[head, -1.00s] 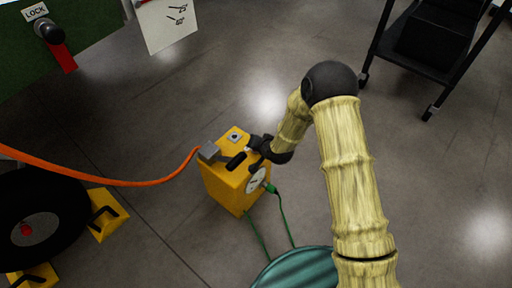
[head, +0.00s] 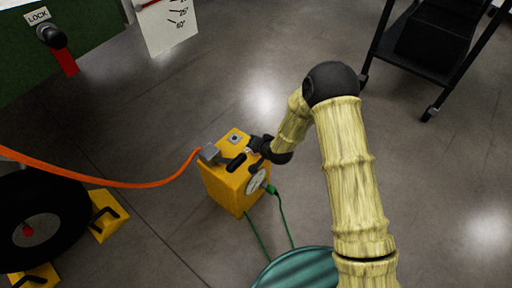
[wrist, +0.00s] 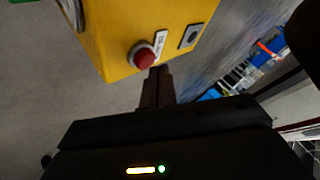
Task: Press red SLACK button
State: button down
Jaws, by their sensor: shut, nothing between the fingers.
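The red button (wrist: 144,57) shows in the wrist view on a yellow box, with a small white label (wrist: 160,43) beside it. The yellow box (head: 224,187) stands on the floor in the head view; its red button cannot be made out there. My gripper (wrist: 160,71) is shut and empty. Its fingertips appear just below and right of the red button in the wrist view; I cannot tell whether they touch the box. In the head view my gripper (head: 252,148) is at the right side of the box's top.
A grey switch plate (wrist: 191,36) is near the button. An orange hose (head: 130,184) and green cables (head: 281,215) run to the box. A black wheel (head: 40,215) with yellow chocks (head: 107,215) is left. A black cart (head: 430,50) stands back right. Open floor lies between.

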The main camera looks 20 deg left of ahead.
jog(key=shift+r, duration=0.3)
jog(key=shift+r+p, duration=2.1)
jog(key=shift+r, duration=0.45)
